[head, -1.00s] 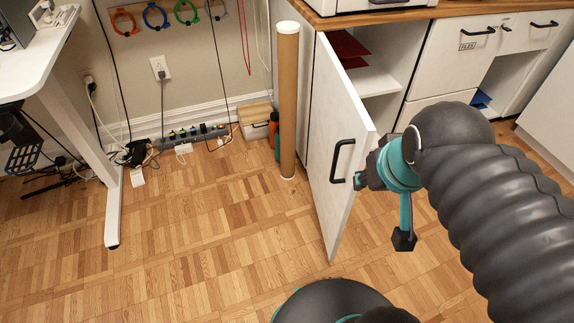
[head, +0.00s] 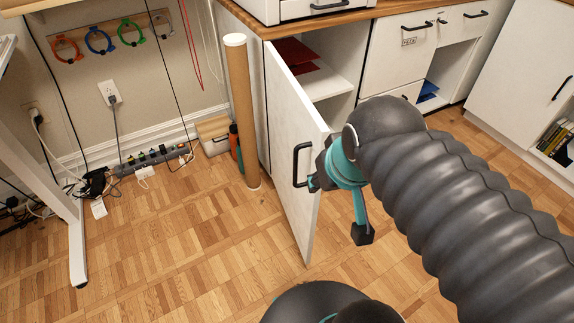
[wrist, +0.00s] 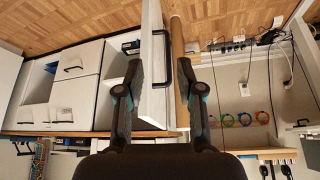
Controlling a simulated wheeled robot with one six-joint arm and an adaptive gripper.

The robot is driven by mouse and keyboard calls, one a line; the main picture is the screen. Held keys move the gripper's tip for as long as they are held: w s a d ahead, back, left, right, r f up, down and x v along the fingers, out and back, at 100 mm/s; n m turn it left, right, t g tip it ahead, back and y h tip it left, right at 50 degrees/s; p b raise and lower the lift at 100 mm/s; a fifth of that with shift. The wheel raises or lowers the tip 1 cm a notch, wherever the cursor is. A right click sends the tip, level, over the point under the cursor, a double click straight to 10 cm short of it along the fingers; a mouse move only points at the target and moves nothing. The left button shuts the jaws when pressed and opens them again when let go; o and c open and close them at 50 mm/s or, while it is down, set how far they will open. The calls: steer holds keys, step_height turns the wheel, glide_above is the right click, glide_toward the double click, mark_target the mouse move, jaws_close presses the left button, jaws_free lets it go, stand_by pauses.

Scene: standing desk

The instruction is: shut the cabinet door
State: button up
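The white cabinet door (head: 290,150) stands open, swung out from the cabinet, with a black handle (head: 301,165) on its outer face. My gripper (head: 336,208) is at the door's free edge, close to the handle. In the wrist view, which is upside down, the fingers of my gripper (wrist: 160,78) are spread apart, one on each side of the door (wrist: 153,50). The handle (wrist: 160,58) shows beside the right finger. I cannot tell whether either finger touches the door. The cabinet interior (head: 320,85) shows a shelf and red items.
A tall cardboard tube (head: 240,120) stands close to the door's hinge side. A power strip (head: 155,158) and cables lie along the wall. A white desk leg (head: 60,200) is at the left. The parquet floor (head: 190,240) left of the door is clear.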

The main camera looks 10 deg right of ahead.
steer(key=w+a+f+n+g+h, duration=0.1)
steer(key=w+a+n+g, duration=0.25)
steer(key=w, duration=0.45)
steer(key=w+a+n+g, duration=0.2)
steer(key=w+a+n, duration=0.15)
steer(key=w, duration=0.35)
step_height(320, 180, up, 5)
steer(key=w+n+g+h, duration=0.2)
steer(key=n+h, duration=0.1)
steer(key=n, duration=0.2)
steer(key=x, duration=0.4)
steer(key=b+x, duration=0.1)
steer(key=x, duration=0.4)
steer(key=b+x, duration=0.1)
steer(key=x, duration=0.3)
steer(key=shift+s+d+f, duration=0.1)
steer(key=shift+s+d, duration=0.1)
steer(key=shift+d, duration=0.3)
jaws_close()
